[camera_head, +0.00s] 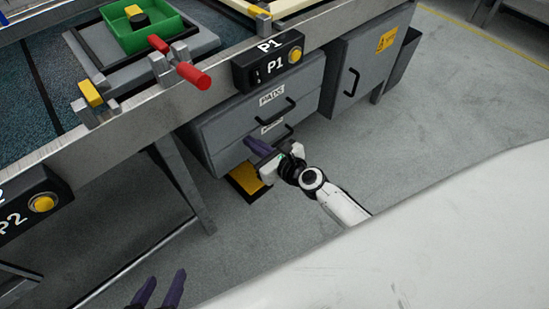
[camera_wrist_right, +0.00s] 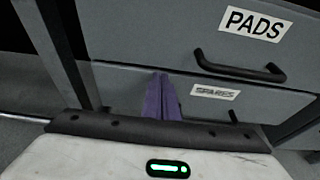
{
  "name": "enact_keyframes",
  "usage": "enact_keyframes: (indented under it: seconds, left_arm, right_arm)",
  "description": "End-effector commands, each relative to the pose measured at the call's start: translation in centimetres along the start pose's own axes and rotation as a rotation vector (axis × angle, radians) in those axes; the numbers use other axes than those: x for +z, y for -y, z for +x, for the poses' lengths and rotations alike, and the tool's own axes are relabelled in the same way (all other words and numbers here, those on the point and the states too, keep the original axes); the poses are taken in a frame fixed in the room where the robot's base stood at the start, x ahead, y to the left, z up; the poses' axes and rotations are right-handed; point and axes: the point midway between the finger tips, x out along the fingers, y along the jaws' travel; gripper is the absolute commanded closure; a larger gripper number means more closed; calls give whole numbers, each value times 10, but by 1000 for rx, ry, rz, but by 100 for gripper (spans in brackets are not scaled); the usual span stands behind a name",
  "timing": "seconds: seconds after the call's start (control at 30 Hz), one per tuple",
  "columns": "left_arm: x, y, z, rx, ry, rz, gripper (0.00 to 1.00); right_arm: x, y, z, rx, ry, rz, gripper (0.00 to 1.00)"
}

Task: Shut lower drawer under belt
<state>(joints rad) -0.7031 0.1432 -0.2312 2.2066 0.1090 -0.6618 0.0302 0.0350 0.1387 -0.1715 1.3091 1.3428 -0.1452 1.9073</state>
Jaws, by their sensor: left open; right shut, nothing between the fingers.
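The grey cabinet under the belt has an upper drawer labelled PADS (camera_wrist_right: 220,45) and a lower drawer (camera_head: 228,157) labelled SPARES, whose front (camera_wrist_right: 122,92) also shows in the right wrist view. My left gripper (camera_head: 160,289) is open and empty at the bottom edge, well away from the cabinet.
The belt frame (camera_head: 130,122) runs above the cabinet, with a P1 button box (camera_head: 268,62) and a red handle (camera_head: 193,76) sticking out. A yellow, dark-edged thing (camera_head: 246,181) lies low below the drawers. A cabinet door (camera_head: 358,75) stands to the right. The floor in front is clear.

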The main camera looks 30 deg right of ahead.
Motion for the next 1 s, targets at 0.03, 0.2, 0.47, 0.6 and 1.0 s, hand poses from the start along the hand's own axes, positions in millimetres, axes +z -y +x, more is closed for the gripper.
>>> enact_keyframes:
  seconds: [0.03,0.2,0.47,0.6,1.0]
  left_arm:
    - [-1,0,0,0,-3,0,55]
    - [-8,0,-6,-4,-17,0,55]
    - [-6,5,-16,-26,-51,-13,55]
    - [-5,5,-17,-29,-54,-14,55]
    - [-5,5,-18,-30,-56,-15,55]
  right_arm:
    - [-3,-1,-6,3,-3,0,100]
    - [-7,-4,-35,13,-8,-4,100]
    - [-8,-4,-92,14,-9,-5,100]
    - [-9,-4,-111,15,-8,-6,100]
    - [-8,-4,-121,18,-7,-12,100]
